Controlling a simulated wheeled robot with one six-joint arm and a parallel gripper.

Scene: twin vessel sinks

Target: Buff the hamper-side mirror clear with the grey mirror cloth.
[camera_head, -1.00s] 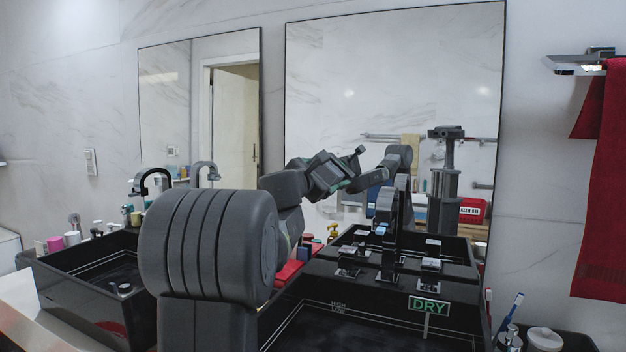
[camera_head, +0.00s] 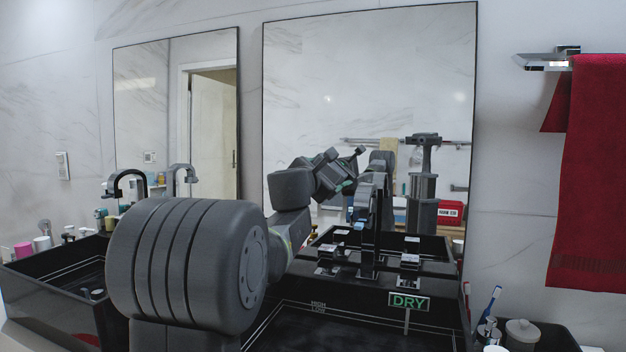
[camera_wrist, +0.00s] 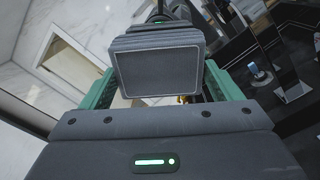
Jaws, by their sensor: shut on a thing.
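Two framed mirrors hang on the marble wall: a narrower left mirror (camera_head: 205,120) and a wider right mirror (camera_head: 370,70). No hamper shows plainly, so I cannot tell which is the hamper-side one. My gripper (camera_head: 343,170) is in front of the lower part of the right mirror, seen against its glass; I cannot tell a gap from contact. In the wrist view its green-sided fingers are shut on a grey pad-like thing with a pale edge line, which looks like the grey mirror cloth (camera_wrist: 160,72). The fingertips are hidden behind it.
Two black vessel sinks stand below: the left one (camera_head: 50,300) with small bottles behind it, the right one under my arm with a DRY sign (camera_head: 409,301) and a tall tap. A red towel (camera_head: 595,170) hangs at right. Toothbrushes and a jar (camera_head: 522,335) stand at lower right.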

